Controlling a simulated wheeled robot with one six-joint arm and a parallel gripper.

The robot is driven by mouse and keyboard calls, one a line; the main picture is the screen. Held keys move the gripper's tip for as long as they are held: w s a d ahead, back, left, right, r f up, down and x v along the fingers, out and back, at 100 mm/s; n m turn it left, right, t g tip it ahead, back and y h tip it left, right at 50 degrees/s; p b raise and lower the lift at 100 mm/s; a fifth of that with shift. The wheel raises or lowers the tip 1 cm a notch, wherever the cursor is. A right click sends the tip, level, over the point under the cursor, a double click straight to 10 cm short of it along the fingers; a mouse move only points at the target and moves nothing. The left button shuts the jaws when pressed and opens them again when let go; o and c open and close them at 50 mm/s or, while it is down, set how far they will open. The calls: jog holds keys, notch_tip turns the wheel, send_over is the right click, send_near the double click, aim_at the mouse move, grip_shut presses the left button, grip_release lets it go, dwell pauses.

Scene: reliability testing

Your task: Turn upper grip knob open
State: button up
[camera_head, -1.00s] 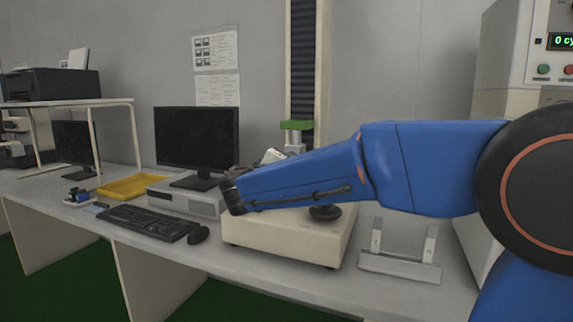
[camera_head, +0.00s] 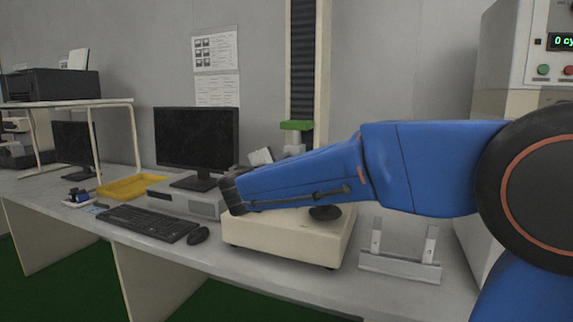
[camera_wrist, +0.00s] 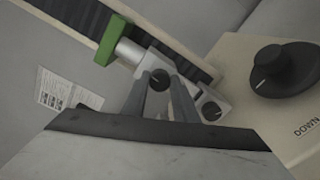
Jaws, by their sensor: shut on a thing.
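The upper grip knob (camera_wrist: 160,77) is a small dark knob with a light mark. It sits on a grey grip block below a silver cylinder (camera_wrist: 128,51) and a green block (camera_wrist: 109,40). My gripper (camera_wrist: 164,86) is shut on this knob, with one finger at each side of it in the wrist view. A second dark knob (camera_wrist: 211,111) with a light mark sits on the lower grip, just right of the fingers and apart from them. In the head view my blue arm hides the grips; the green block (camera_head: 297,126) shows above it.
The tester's cream base (camera_head: 285,241) stands on the bench, with a large black dial (camera_wrist: 284,71) by the word DOWN. A grey bracket (camera_head: 400,265) lies to its right. A mouse (camera_head: 198,235), keyboard (camera_head: 148,222) and monitor (camera_head: 197,139) are to the left.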

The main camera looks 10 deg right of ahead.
jog(key=shift+f+n, duration=0.1)
jog(key=shift+n, duration=0.7)
jog(key=o, duration=1.1)
jog(key=shift+a, duration=0.1)
jog(key=shift+c, duration=0.2)
jog(key=v, duration=1.7)
jog(key=shift+s, duration=0.15)
